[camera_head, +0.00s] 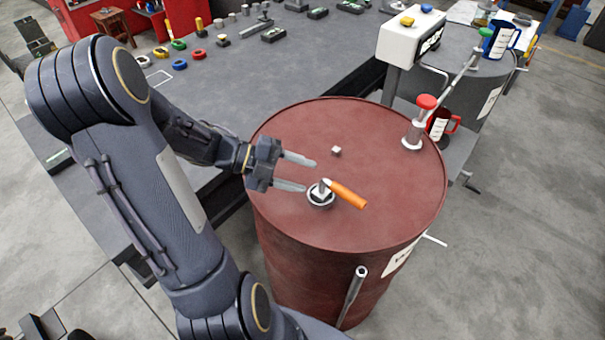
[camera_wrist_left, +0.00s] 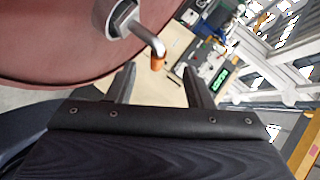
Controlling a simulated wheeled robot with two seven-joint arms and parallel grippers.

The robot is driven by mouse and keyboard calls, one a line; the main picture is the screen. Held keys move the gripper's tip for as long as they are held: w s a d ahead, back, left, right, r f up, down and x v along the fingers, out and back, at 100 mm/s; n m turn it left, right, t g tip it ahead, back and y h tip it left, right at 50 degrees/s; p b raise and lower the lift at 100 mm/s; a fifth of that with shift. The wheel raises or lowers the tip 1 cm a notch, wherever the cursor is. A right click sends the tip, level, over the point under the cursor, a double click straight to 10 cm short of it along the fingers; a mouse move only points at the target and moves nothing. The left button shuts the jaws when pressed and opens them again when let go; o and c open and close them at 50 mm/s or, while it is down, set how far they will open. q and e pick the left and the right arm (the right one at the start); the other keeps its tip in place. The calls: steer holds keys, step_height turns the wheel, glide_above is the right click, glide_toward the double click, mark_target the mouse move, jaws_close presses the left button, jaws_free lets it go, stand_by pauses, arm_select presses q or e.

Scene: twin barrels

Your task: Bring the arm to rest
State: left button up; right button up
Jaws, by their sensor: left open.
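My left gripper (camera_head: 303,174) is open and empty above the left part of the red barrel's top (camera_head: 290,130). Its fingers point right, toward a metal fitting (camera_head: 320,196) with an orange-handled tool (camera_head: 347,194) on the barrel lid. The fingers look apart from the tool. In the left wrist view the two open fingers (camera_wrist_left: 160,85) show with nothing between them, and the fitting (camera_wrist_left: 124,20) and orange tip (camera_wrist_left: 158,63) lie beyond them. My right gripper is not in view.
A small grey cube (camera_head: 336,151) lies on the lid. A grey table (camera_head: 290,72) with coloured rings lies behind. A white box (camera_head: 410,38) and a grey barrel are at back right.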

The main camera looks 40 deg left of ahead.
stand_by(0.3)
arm_select(q)
steer(key=w+a+r+n+t+y, duration=0.35)
steer(key=r+n+y, duration=0.2)
steer(key=n, duration=0.25)
steer(key=w+a+r+n+t+y, duration=0.25)
steer(key=a+r+n+y, duration=0.2)
steer(key=n+y, duration=0.25)
steer(key=s+d+f+n+g+h, duration=0.2)
steer(key=s+d+n, duration=0.3)
steer(key=s+d, duration=0.3)
steer(key=s+d+f+n+g+h, duration=0.2)
steer(key=s+d+n+g, duration=0.3)
steer(key=s+d, duration=0.3)
steer(key=s+f+n, duration=0.1)
steer(key=s, duration=0.2)
steer(key=shift+g+h, duration=0.3)
steer(key=shift+h, duration=0.05)
